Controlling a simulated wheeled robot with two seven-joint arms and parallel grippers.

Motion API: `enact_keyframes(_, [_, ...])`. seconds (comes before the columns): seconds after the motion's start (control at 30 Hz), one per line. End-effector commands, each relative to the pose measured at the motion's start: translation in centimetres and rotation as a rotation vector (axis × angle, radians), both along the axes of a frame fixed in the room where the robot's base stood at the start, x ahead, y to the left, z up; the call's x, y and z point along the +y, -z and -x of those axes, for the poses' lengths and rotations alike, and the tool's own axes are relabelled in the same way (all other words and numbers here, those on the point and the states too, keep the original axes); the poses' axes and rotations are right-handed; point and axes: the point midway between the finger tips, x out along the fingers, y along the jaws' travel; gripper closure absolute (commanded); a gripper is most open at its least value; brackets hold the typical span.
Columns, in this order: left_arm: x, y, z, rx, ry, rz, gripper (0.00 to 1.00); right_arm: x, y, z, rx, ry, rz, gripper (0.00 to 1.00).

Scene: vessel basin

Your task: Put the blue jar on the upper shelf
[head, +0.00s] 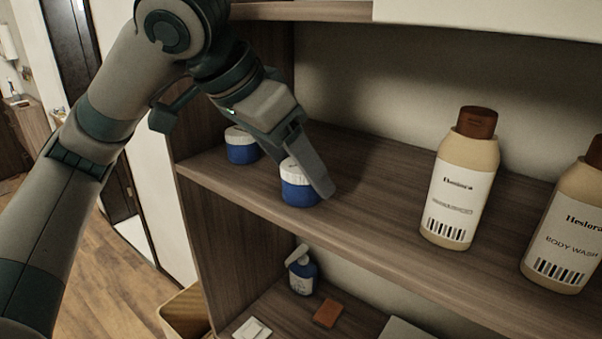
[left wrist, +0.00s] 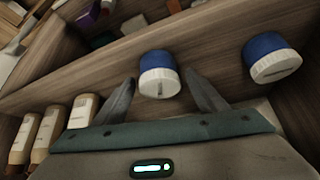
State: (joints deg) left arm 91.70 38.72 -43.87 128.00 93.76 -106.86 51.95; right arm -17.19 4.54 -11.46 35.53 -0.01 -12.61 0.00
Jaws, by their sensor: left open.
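Two blue jars with white lids stand upright on the upper shelf (head: 375,205). The nearer blue jar (head: 300,194) is under my left gripper (head: 308,172) in the head view. In the left wrist view this blue jar (left wrist: 157,75) shows between the spread fingertips of my left gripper (left wrist: 161,88). The gripper is open, and I cannot tell whether a finger touches the jar. One finger covers part of the jar's right side in the head view. The other blue jar (head: 241,150) stands further left, near the side panel, and also shows in the left wrist view (left wrist: 270,58).
Two tan bottles with brown caps, one (head: 460,180) and a body wash bottle (head: 568,228), stand to the right on the same shelf. Below are a blue pump bottle (head: 302,274) and an orange-brown block (head: 327,314). Shelf between jar and bottles is clear.

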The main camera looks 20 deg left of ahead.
Motion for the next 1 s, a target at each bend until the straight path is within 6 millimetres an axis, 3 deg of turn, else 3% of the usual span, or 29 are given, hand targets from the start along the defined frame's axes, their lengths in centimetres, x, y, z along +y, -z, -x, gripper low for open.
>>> enact_keyframes(0.6, [2.8,-7.3,3.9,-0.003,-0.001,0.001,0.35,0.0,4.2,0.0,0.000,0.000,0.000,0.36])
enact_keyframes(1.0, [3.4,-9.0,4.8,0.000,0.001,0.000,0.35,0.0,4.7,0.0,0.000,0.000,0.000,0.36])
